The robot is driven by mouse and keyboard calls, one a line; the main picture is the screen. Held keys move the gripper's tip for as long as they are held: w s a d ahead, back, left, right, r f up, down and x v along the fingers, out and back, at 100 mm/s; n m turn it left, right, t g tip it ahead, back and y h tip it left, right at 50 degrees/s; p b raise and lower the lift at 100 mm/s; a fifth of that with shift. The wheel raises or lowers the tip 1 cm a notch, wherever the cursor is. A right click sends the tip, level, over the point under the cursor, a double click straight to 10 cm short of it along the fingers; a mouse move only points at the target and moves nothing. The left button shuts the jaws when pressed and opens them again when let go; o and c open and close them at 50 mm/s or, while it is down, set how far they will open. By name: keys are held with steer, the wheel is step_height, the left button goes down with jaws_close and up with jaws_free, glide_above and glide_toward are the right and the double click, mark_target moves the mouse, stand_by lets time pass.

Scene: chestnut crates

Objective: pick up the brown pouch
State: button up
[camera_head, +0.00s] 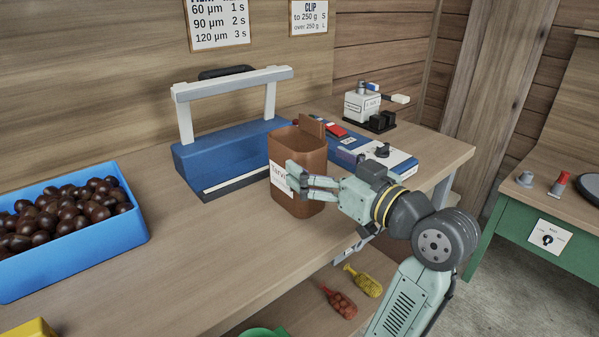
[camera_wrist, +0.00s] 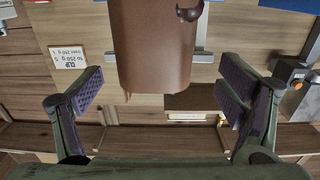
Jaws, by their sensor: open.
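The brown pouch (camera_head: 311,145) stands upright on the wooden workbench, open at the top, with a white printed label on its front left. My gripper (camera_head: 299,179) is at the pouch's near side, and its fingers cover part of the label and front. In the wrist view the pouch (camera_wrist: 155,45) fills the upper middle. My gripper (camera_wrist: 160,92) is open there, one finger to each side, with a gap between the pouch and each pad. Whether the pouch reaches in between the pads is hard to tell.
A blue sealer (camera_head: 225,152) with a white frame stands behind and left of the pouch. A blue crate (camera_head: 75,250) of chestnuts is at the left. A blue and white device (camera_head: 385,158) and a small white machine (camera_head: 362,105) stand to the right.

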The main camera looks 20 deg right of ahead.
mark_target(301, 153)
steer(key=p+x, duration=0.1)
steer(key=x, duration=0.5)
steer(key=shift+d+f+p, duration=0.25)
steer(key=shift+f+p, duration=0.05)
steer(key=shift+f, duration=0.05)
steer(key=shift+c, duration=0.5)
steer(key=c, duration=1.9)
steer(key=shift+r, duration=0.1)
